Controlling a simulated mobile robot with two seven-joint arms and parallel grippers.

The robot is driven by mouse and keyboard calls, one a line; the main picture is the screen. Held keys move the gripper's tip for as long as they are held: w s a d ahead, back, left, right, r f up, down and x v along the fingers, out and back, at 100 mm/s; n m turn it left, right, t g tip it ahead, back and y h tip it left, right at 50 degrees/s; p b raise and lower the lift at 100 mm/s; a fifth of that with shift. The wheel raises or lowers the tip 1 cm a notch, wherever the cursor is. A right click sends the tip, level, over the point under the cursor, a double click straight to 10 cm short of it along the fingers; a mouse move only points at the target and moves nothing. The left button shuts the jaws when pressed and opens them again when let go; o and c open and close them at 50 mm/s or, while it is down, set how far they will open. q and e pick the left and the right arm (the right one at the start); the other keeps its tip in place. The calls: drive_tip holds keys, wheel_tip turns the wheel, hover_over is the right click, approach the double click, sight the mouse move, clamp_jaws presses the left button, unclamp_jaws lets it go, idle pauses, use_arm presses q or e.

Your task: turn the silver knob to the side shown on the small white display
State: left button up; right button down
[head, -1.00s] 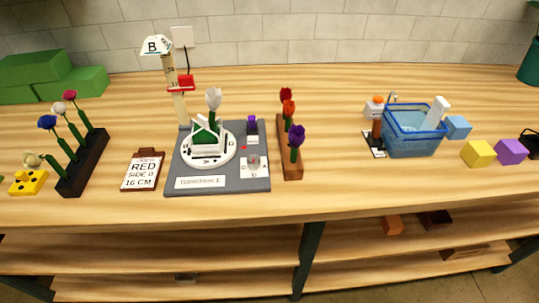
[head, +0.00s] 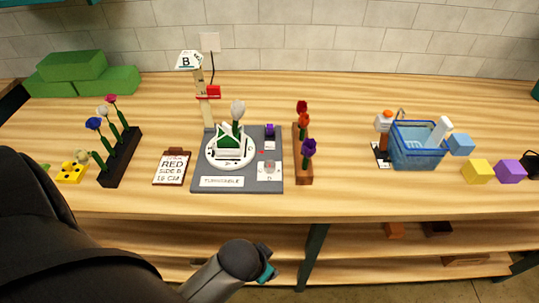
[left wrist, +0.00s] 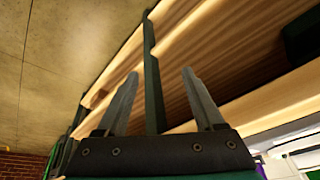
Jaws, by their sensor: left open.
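The silver knob (head: 269,167) sits on a white plate at the right front of the grey turntable board (head: 237,187). The markings around it are too small to read. A small white display (head: 189,60) with the letter B tops the wooden post behind the board. My left arm comes in from the left, its end low in front of the table edge, well short of the knob. In the left wrist view my left gripper (left wrist: 161,73) is open and empty, with shelf edges beyond it. My right gripper is not in view.
A clipboard (head: 172,168) reading "RED SIDE B 16 CM" lies left of the board. A flower rack (head: 122,160) stands further left, and a wooden flower block (head: 303,177) stands just right of the board. A blue basket (head: 418,157) stands at right. Bare table lies between block and basket.

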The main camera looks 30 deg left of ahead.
use_arm(q)
drive_tip(key=w+r+t, duration=0.2)
drive_tip(key=w+r, duration=0.2)
drive_tip(key=w+r+t, duration=0.2)
drive_tip(key=w+r, duration=0.2)
drive_tip(key=w, duration=0.1)
drive_tip(key=w+a+r+t+p, duration=0.1)
drive_tip(key=w+r+t, duration=0.1)
drive_tip(key=w+r, duration=0.2)
drive_tip(key=shift+w+r+y, duration=0.25)
drive_tip(key=shift+r+y, duration=0.15)
drive_tip(key=w+d+r+m+t+h, duration=0.25)
drive_tip(key=w+r+t, duration=0.2)
drive_tip(key=r, duration=0.35)
drive_tip(key=w+d+r+m+t+h, duration=0.2)
drive_tip(key=w+d+r+m+t, duration=0.15)
drive_tip(key=w+r, duration=0.35)
drive_tip(key=s+d+r+m+g+h, duration=0.3)
drive_tip(key=d+r+m+g+h, duration=0.4)
drive_tip(key=d+m+h, duration=0.5)
drive_tip(key=m+g+y+p, duration=0.1)
drive_tip(key=m+g+y, duration=0.3)
drive_tip(key=g+y, duration=0.95)
hover_over(270, 164)
wheel_tip(270, 164, down, 10)
drive_tip(key=f+t+y, duration=0.1)
drive_tip(key=t+y, duration=0.1)
drive_tip(key=t, duration=0.1)
wheel_tip(270, 164, down, 14)
drive_tip(key=shift+r, duration=0.1)
